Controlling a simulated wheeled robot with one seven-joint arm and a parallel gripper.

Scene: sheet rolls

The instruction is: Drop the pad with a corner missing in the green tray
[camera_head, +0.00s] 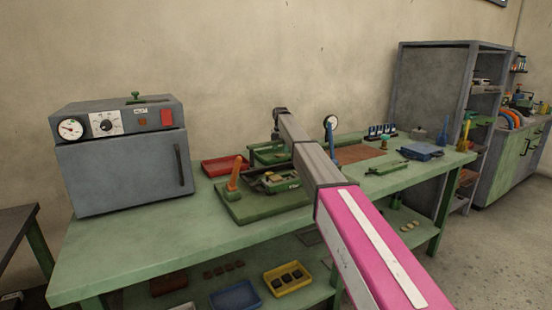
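A green tray (252,158) stands on the bench behind the green clamp-like device, partly hidden by my arm. A small tan piece shows in the device; I cannot tell if it is a pad. Several dark pads (288,278) lie in a yellow tray (307,285) on the lower shelf. Several brown pads (224,270) lie left of it, and several tan pads (410,226) lie further right. No missing corner can be made out. The dark end of my arm, with my gripper (277,126), is above the back of the bench. Its fingers cannot be made out.
A grey oven (120,165) stands at the bench's left end. A red tray (222,170) and the green device (262,205) with an orange handle stand right of it. A blue tray (236,296) is below. A grey cabinet (425,90) stands behind. The front left benchtop is clear.

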